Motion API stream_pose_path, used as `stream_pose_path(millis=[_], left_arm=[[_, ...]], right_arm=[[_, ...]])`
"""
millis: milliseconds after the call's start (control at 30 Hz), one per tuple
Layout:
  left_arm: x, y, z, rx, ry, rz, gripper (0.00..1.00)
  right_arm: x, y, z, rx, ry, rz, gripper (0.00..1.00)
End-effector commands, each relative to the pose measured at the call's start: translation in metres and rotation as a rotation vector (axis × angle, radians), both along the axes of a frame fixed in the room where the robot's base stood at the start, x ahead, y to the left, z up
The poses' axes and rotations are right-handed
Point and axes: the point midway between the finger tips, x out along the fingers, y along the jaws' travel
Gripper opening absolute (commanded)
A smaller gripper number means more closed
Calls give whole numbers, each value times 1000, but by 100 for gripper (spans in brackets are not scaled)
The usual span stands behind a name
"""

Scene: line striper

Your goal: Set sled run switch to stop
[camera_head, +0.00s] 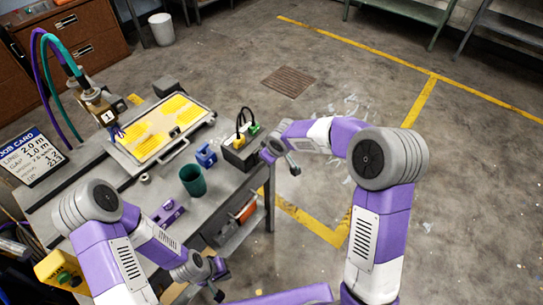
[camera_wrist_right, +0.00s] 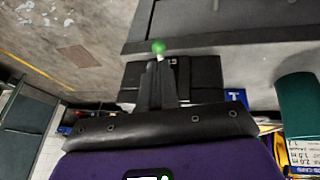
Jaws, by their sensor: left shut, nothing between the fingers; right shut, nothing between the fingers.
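The sled run switch cannot be told apart for certain. A black control box (camera_head: 240,155) with yellow and green parts and black cables on top stands at the bench's right edge in the head view. In the right wrist view a small green knob (camera_wrist_right: 158,47) shows just past the fingertips of my right gripper (camera_wrist_right: 161,66); whether they touch is unclear. My left gripper (camera_head: 217,291) is shut and empty, low near the bench's front.
The bench (camera_head: 222,180) holds a green cup (camera_head: 193,181), a blue block (camera_head: 205,156), a purple bracket (camera_head: 168,212) and a tray with yellow stripes (camera_head: 194,121). A striping head (camera_head: 101,106) with hoses and a job card (camera_head: 33,156) stand left. Open floor lies right.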

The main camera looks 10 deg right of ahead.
Motion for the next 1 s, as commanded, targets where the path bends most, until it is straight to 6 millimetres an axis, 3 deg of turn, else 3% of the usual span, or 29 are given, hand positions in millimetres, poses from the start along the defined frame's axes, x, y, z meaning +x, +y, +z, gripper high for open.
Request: stream_pose_path(millis=[267, 467, 700, 1000], left_arm=[[0, 0, 5, 0, 0, 0, 0], [0, 0, 22, 0, 1, 0, 0], [0, 0, 32, 0, 0, 0, 0], [0, 0, 38, 0, 0, 0, 0]], right_arm=[[-3, -1, 10, 0, -1, 2, 0], [-19, -6, 43, 1, -4, 9, 0], [-50, -19, 84, 0, -3, 9, 0], [-70, -27, 110, 0, 1, 9, 0]])
